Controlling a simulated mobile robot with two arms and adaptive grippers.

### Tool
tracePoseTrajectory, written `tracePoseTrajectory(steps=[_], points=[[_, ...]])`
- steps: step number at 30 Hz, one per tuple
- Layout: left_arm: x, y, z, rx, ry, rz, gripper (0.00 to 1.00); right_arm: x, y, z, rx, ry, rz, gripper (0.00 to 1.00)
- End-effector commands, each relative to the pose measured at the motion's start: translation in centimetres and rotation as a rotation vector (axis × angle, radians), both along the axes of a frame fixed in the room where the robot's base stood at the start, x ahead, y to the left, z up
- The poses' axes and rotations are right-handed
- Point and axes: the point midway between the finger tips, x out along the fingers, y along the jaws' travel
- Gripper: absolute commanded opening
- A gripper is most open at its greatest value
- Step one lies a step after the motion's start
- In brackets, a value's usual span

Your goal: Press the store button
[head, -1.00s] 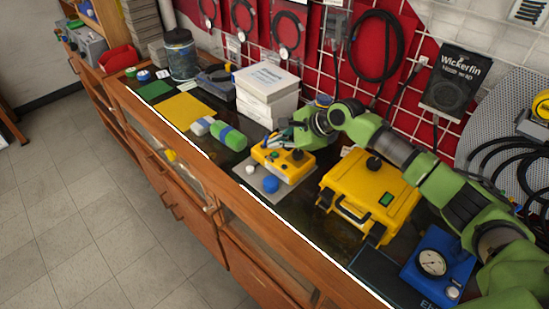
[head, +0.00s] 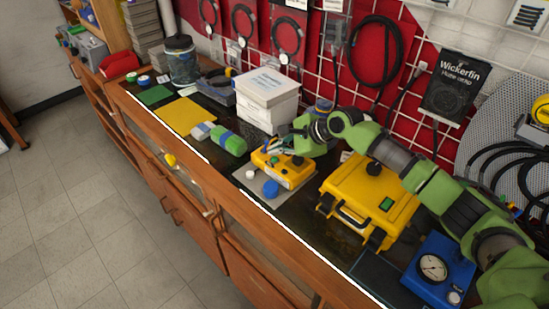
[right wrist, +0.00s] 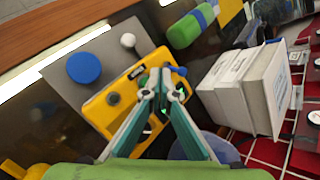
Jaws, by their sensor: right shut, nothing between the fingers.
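A yellow control box (head: 290,174) rests on a grey plate (head: 262,183) on the dark bench top. In the right wrist view the yellow box (right wrist: 97,111) shows a dark round knob (right wrist: 113,98), a small dark display and a blue part at its far corner. No readable label marks the store button. My right gripper (head: 269,147) is shut and empty, with its fingertips over the box's far side. In the right wrist view the gripper's fingertips (right wrist: 160,76) cover part of the panel; a small green spot shows between the fingers. I cannot tell if they touch. My left gripper is out of view.
A blue disc (head: 271,188) and a white knob (head: 250,174) stand on the plate beside the box. White boxes (head: 268,98) stand behind, a yellow case (head: 352,205) to the right, a green-blue block (head: 229,140) to the left. A blue gauge (head: 437,268) is nearer right.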

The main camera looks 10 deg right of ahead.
Motion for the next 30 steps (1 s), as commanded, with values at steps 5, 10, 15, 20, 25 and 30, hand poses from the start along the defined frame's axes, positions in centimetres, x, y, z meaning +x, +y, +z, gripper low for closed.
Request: tracePoseTrajectory(steps=[5,10,15,20,25,30], points=[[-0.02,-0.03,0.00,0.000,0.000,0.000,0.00,0.01,0.00,0.01,0.000,0.000,0.000,0.00],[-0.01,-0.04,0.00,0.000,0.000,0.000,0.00,0.00,-0.01,0.01,0.000,0.000,0.000,0.00],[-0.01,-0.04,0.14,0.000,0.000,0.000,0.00,-0.02,0.00,-0.05,0.000,0.001,0.000,0.00],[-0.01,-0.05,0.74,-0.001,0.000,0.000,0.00,-0.02,0.04,-0.39,0.002,0.001,-0.002,0.00],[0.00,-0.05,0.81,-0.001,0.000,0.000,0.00,-0.01,0.04,-0.81,0.001,0.000,0.001,0.00],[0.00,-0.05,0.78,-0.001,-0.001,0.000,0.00,-0.01,0.01,-0.83,0.000,0.000,0.000,0.00]])
